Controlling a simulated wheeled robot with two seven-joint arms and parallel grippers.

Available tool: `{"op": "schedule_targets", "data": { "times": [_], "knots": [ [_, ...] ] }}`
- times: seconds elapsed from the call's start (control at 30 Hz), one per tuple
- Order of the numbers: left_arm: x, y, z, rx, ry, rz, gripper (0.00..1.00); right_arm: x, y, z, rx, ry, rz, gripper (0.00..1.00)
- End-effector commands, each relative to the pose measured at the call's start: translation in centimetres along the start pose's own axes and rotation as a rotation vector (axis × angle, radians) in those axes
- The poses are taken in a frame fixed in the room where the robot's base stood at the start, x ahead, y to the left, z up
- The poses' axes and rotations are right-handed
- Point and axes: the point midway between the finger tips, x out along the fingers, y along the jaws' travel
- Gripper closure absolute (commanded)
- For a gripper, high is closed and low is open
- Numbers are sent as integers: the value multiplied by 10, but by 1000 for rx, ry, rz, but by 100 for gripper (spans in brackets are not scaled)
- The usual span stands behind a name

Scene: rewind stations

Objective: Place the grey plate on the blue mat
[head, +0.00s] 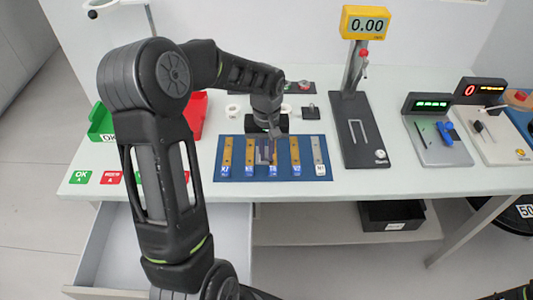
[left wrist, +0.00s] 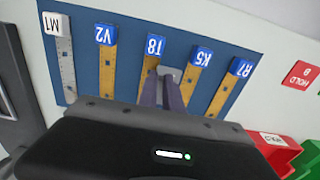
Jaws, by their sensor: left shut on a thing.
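The blue mat (head: 288,173) lies on the bench and bears a row of long perforated strips with tags. My left gripper (head: 268,148) is over the middle of the mat, above the strip tagged T8. It also shows in the left wrist view (left wrist: 165,88). It is shut on a small grey piece (left wrist: 171,71), which seems to be the grey plate; the fingers hide much of it. I cannot tell whether it touches the mat. A grey strip tagged M1 (left wrist: 66,65) lies at the mat's right end in the head view (head: 318,152). My right gripper is not in view.
Brass strips tagged R7 (head: 226,153), K5 (head: 249,154) and V2 (head: 295,153) lie close beside the gripper. A scale stand (head: 362,140) rises right of the mat. Red (head: 196,112) and green (head: 101,122) bins stand to the left. An open drawer (head: 115,245) is below.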

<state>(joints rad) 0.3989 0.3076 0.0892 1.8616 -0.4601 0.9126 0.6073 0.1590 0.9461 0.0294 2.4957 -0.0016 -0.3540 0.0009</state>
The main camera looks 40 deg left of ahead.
Motion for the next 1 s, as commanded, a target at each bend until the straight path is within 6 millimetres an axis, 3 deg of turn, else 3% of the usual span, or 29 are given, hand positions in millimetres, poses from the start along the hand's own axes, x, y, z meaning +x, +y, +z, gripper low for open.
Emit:
{"op": "schedule_targets", "data": {
  "times": [0.03, 0.07, 0.3, 0.67, 0.87, 1.0],
  "knots": [
    [0, 0, 0, 0, -1, -1, 100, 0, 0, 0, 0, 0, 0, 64],
    [0, 0, 0, 0, -1, -1, 88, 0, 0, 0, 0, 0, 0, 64],
    [0, 0, 0, 0, -1, -1, 69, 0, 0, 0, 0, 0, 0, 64],
    [-7, 0, 0, 0, -1, -1, 69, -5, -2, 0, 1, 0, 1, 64],
    [-36, 0, 0, 0, 0, 0, 69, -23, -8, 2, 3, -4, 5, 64],
    [-66, 0, 0, 1, 0, -1, 69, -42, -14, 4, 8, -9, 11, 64]
  ]
}}
